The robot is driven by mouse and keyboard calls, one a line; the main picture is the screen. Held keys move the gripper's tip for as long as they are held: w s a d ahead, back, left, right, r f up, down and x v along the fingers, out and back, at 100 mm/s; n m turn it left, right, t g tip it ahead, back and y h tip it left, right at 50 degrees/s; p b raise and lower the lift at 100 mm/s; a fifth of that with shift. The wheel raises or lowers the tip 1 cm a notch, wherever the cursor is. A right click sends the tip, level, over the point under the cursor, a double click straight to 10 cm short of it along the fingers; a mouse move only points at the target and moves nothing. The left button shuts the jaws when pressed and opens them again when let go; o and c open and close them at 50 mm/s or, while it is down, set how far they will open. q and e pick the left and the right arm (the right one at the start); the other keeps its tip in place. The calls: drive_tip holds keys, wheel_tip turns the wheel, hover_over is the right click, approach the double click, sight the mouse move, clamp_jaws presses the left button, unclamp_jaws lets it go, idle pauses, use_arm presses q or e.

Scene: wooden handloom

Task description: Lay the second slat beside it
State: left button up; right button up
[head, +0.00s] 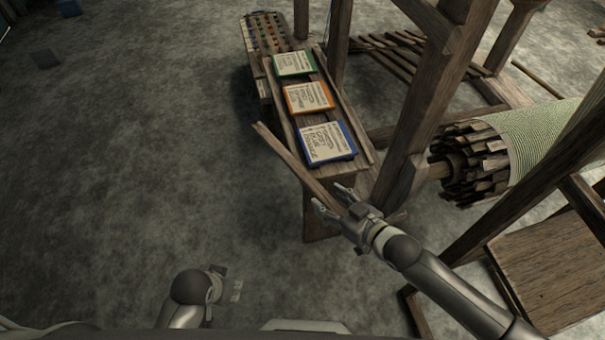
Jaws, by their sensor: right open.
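One thin wooden slat (292,158) lies at a slant across the near left edge of the bench, its far end sticking out past the edge. Its near end is at my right gripper (328,197), whose fingers are spread apart around or beside it; I cannot tell if they touch. Another long slat (343,105) runs along the bench's right side, and a further strip (281,105) runs along its left side. My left gripper (229,280) is low over the floor, away from the slats; its jaw opening is unclear.
Green (294,64), orange (308,97) and blue (327,143) framed cards lie in a row on the wooden bench (360,179). A rack of colored pieces (270,33) is at its far end. Loom posts (424,100) and a cloth roll (535,135) stand right.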

drive_tip(key=c, duration=1.1)
clamp_jaws()
drive_tip(key=shift+r, duration=0.15)
